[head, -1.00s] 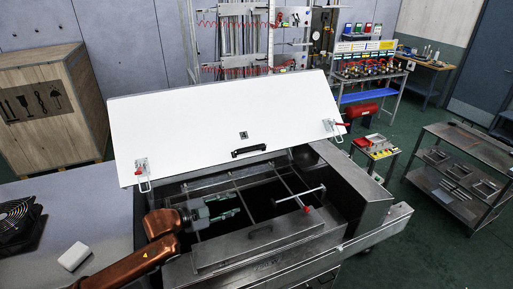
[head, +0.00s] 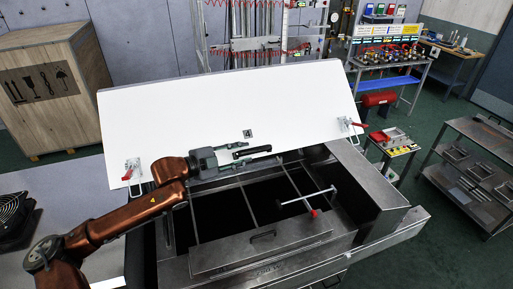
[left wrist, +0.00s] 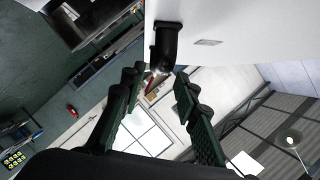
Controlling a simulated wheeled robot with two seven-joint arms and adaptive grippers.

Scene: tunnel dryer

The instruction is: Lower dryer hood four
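The white dryer hood (head: 200,110), marked 4, stands raised and tilted over the open dark dryer body (head: 265,240). Its black handle (head: 252,151) is at the middle of the lower edge. My left gripper (head: 274,155) is at this handle in the head view, its fingers seeming to lie above and below it. In the left wrist view the fingers (left wrist: 156,78) are spread apart, with the handle (left wrist: 166,45) at their tips. I cannot tell whether they touch it. Red-handled clamps sit at the hood's left (head: 131,172) and right (head: 352,125) corners. My right gripper is not in view.
A metal bar with a red knob (head: 315,212) sticks up over the dryer opening. A small tool stand (head: 394,142) and a metal shelf cart (head: 470,165) stand to the right. A wooden crate (head: 45,95) and a black fan (head: 14,215) are on the left.

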